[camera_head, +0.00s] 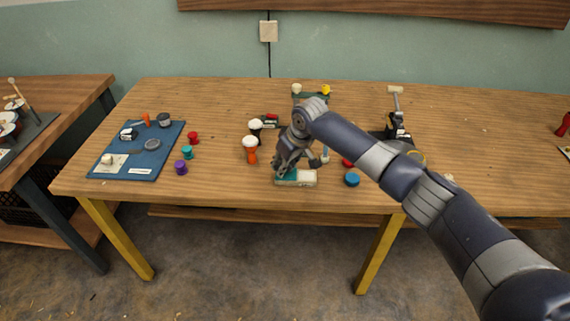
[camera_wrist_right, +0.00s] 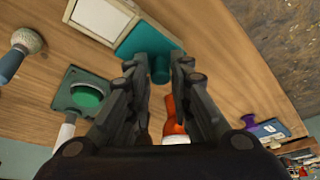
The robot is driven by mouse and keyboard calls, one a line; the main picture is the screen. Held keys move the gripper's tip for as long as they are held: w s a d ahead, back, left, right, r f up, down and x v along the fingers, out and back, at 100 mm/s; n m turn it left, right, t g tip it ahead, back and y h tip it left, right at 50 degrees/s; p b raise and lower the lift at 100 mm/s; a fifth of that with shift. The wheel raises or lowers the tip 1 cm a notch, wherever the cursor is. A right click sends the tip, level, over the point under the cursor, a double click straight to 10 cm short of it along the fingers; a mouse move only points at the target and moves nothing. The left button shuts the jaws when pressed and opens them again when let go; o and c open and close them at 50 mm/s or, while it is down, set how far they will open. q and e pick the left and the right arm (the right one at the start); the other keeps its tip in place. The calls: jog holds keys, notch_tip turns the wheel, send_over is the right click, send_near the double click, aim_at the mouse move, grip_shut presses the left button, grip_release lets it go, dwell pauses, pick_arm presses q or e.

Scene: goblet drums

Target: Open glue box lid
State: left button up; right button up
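The glue box (camera_head: 307,178) sits near the table's front edge, its right part pale and its left part teal. In the right wrist view, the box (camera_wrist_right: 100,18) has a wooden rim and white panel, beside a flat teal lid (camera_wrist_right: 140,38). A round teal knob (camera_wrist_right: 161,72) stands on the lid. My right gripper (camera_head: 287,168) is over the lid in the head view. Exact finger contact is partly hidden. My left gripper is not in view.
An orange goblet drum (camera_head: 252,155) stands left of my gripper. A blue mat (camera_head: 150,140) holds small parts, with red, teal and purple pieces beside it. A blue disc (camera_head: 352,180) and a black stand (camera_head: 398,125) are to the right. The table's far right is mostly clear.

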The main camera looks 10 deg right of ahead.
jog(key=shift+o, duration=0.9)
jog(key=v, duration=1.2)
